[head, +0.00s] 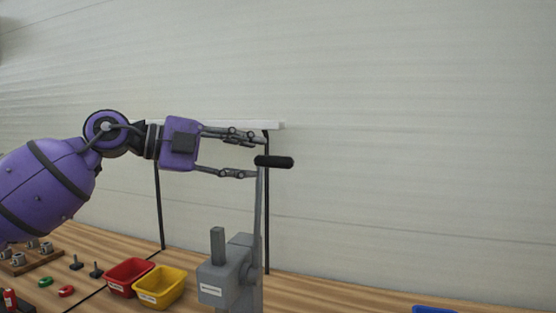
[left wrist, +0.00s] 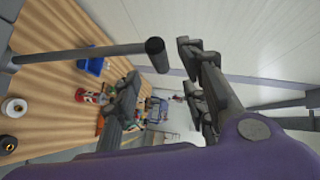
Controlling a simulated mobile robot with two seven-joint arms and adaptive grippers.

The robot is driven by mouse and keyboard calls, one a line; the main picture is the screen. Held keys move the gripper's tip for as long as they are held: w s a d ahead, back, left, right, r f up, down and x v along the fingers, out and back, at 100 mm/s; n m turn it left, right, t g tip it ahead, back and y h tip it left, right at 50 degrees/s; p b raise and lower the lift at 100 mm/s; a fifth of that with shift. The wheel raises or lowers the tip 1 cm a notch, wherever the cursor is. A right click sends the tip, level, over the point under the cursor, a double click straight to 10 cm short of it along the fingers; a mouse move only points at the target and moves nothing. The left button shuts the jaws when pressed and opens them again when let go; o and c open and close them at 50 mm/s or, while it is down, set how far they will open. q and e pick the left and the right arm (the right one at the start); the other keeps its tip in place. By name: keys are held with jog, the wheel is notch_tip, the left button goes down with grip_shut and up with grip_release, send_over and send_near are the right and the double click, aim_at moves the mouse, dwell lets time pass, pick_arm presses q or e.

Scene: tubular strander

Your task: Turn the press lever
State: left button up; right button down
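The press (head: 222,283) is a grey block with a label and an upright ram, on the table at the bottom centre of the head view. Its lever (head: 259,215) is a thin grey bar standing almost upright, with a black cylindrical handle (head: 275,162) on top pointing right. My left gripper (head: 259,158) is open, its fingers pointing right, with the tips by the handle's left end. In the left wrist view the handle (left wrist: 157,56) appears between the two open fingertips (left wrist: 158,64); I cannot tell whether they touch it. My right gripper is not in view.
A red bin (head: 128,278) and a yellow bin (head: 160,287) stand left of the press. Small parts and a wooden holder (head: 30,260) lie farther left. A blue bin (head: 433,309) shows at the bottom right. A shelf frame (head: 267,235) stands behind the lever.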

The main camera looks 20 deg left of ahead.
aim_at(268, 159)
pick_arm(q)
jog(key=x, duration=0.5)
jog(key=shift+w+d+p, duration=0.25)
jog(key=shift+p, duration=0.1)
jog(key=shift+w+d+f, duration=0.1)
jog(key=shift+w+d, duration=0.25)
jog(key=shift+d, duration=0.05)
jog(key=shift+w+d+f, duration=0.1)
jog(key=shift+f, duration=0.05)
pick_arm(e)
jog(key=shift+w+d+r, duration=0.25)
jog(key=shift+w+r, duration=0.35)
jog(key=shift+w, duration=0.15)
pick_arm(q)
jog(key=shift+c, duration=0.5)
jog(key=c, duration=0.8)
grip_shut()
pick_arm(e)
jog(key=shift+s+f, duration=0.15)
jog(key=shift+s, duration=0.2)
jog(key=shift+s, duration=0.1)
